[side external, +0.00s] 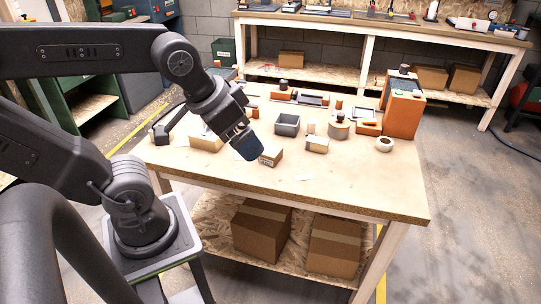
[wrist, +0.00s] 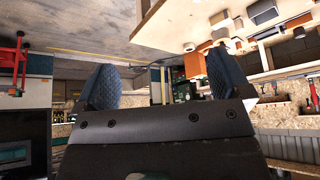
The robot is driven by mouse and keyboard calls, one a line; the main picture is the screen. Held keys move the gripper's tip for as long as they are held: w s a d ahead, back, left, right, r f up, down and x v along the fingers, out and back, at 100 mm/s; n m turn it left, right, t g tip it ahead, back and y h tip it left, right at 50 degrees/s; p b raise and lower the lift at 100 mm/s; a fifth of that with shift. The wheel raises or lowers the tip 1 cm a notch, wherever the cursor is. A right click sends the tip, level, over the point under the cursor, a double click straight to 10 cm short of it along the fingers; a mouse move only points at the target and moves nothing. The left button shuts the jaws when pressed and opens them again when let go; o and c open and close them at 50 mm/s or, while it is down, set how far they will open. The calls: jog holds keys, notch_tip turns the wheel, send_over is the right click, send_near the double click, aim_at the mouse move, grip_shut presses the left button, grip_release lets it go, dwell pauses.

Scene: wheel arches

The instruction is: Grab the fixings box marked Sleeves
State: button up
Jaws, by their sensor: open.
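My gripper (side external: 246,147) hangs over the wooden workbench, its blue pads just left of a small brown box with a white label (side external: 271,157). Whether the pads touch that box cannot be told. A second small box with a pale front (side external: 317,145) sits to its right, and a tan box (side external: 206,140) sits behind the gripper to the left. The lettering on the boxes is too small to read, so I cannot tell which is marked Sleeves. In the wrist view my gripper (wrist: 162,78) has its two blue pads wide apart with nothing held between them.
The bench's front right is clear. Large cartons (side external: 261,229) lie on the shelf below.

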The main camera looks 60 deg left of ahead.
jog(key=w+a+f+n+y, duration=0.1)
jog(key=w+a+f+n, duration=0.15)
jog(key=w+a, duration=0.35)
jog(key=n+g+y, duration=0.1)
jog(key=n+g, duration=0.1)
jog(key=n, duration=0.2)
send_near(271, 150)
jog(key=x, duration=0.4)
jog(key=shift+s+d+f, duration=0.1)
jog(key=shift+s+f, duration=0.1)
jog(key=shift+s, duration=0.05)
jog(key=shift+y, duration=0.3)
jog(key=shift+x, duration=2.95)
jog(key=shift+w, duration=0.2)
jog(key=c, duration=1.1)
jog(key=shift+r, duration=0.15)
